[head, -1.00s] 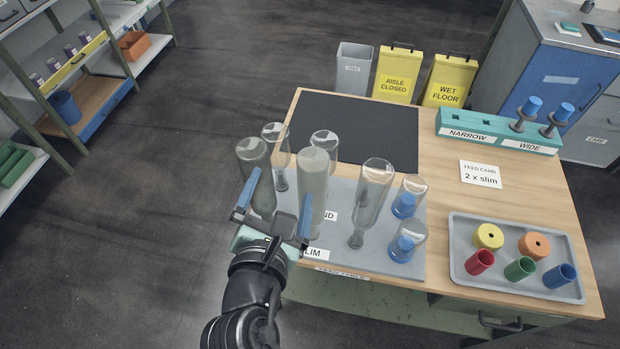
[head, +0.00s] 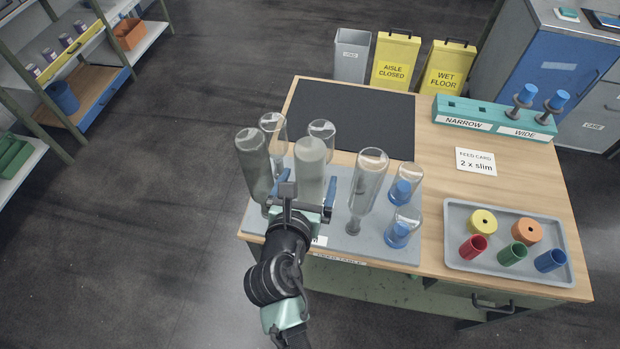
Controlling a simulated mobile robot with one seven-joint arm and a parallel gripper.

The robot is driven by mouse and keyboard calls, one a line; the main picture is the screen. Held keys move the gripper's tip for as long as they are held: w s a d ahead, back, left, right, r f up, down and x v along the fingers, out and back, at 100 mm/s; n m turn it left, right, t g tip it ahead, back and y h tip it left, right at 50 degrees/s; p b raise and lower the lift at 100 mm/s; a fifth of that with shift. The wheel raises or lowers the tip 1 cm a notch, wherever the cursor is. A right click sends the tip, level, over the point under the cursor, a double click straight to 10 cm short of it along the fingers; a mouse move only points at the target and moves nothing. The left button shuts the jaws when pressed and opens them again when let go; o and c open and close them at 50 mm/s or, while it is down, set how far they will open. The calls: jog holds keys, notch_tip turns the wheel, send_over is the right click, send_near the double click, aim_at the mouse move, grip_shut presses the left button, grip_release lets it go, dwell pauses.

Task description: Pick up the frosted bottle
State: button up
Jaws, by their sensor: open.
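The frosted bottle (head: 311,160) is a cloudy, whitish bottle standing neck-down among other inverted bottles on the grey mat (head: 388,250). My gripper (head: 306,191) is open at its near side. In the picture its two fingers lie to the left and right of the bottle's lower part. The gripper hides the bottle's neck and its support. I cannot tell whether the fingers reach around the bottle or touch it.
A smoky grey bottle (head: 254,160) stands close on the left. Clear bottles (head: 370,185) stand behind and to the right, with shorter blue-necked ones (head: 404,230) beyond. A tray (head: 455,262) of coloured parts lies right. The black mat (head: 350,115) is empty.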

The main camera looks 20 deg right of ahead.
jog(key=shift+x, duration=2.2)
jog(key=shift+w+a, duration=0.1)
jog(key=shift+a, duration=0.05)
grip_shut()
jog(key=shift+r, duration=0.1)
